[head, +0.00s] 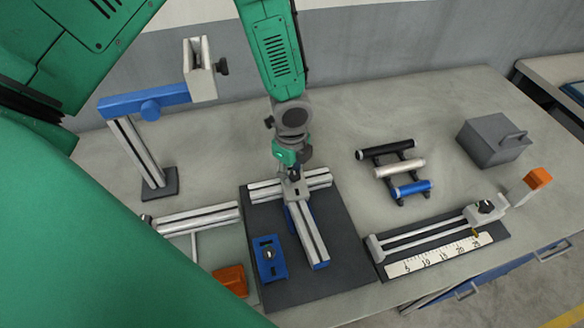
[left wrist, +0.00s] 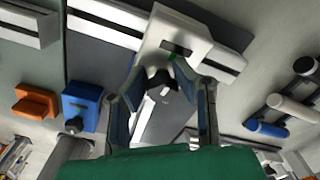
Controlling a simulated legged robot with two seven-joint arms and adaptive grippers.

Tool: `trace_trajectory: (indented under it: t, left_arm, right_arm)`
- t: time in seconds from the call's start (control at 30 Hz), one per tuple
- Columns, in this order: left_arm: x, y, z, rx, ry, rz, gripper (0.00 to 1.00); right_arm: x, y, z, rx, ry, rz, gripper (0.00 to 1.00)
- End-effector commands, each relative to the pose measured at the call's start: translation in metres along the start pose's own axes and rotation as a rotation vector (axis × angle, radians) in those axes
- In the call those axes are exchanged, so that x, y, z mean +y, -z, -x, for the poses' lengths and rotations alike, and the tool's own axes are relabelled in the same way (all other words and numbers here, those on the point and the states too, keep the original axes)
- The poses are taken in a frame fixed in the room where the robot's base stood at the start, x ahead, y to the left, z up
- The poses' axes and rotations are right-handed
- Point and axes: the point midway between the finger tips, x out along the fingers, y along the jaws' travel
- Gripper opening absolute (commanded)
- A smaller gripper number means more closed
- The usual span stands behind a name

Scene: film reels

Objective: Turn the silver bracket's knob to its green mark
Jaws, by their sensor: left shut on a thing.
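The silver bracket (head: 295,190) sits on the crossing of silver rails on a dark base plate (head: 335,265). In the left wrist view the silver bracket (left wrist: 185,35) shows a small green mark (left wrist: 180,51) on its face. Its dark knob (left wrist: 159,82) lies between the fingers of my left gripper (left wrist: 165,78). My left gripper (head: 290,162) comes down from above and is shut on the knob. The fingers hide part of the knob, and I cannot tell where its pointer stands. My right gripper is not in view.
A blue block with a knob (head: 270,256) is left of the rail. A column with a blue arm (head: 150,103) stands at left. Rollers (head: 400,167), a grey box (head: 492,142) and a scaled slide (head: 440,255) are at right. The table's back is clear.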

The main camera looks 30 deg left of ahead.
Motion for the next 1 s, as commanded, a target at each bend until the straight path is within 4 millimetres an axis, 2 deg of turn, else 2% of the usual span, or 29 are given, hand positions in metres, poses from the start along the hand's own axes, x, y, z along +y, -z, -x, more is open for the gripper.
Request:
trace_trajectory:
  t: [0.17,0.2,0.27,0.67,0.77,1.0]
  left_arm:
    - [0.002,0.000,-0.001,0.000,-0.005,0.000,0.00]
    - [0.002,0.000,-0.001,0.000,-0.005,0.000,0.27]
    - [0.002,0.000,-0.001,0.000,-0.004,0.000,0.46]
    - [0.001,0.000,0.005,0.000,-0.001,0.002,0.46]
    - [-0.001,0.000,0.018,0.000,0.002,0.004,0.46]
    - [-0.001,0.000,0.070,0.002,0.003,0.003,0.46]
  right_arm:
    - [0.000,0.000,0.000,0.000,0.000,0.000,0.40]
    - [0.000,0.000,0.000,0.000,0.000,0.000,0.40]
    - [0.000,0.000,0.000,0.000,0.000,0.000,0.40]
    - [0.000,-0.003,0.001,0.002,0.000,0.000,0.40]
    - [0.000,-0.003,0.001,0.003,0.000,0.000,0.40]
    - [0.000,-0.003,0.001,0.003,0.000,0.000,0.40]
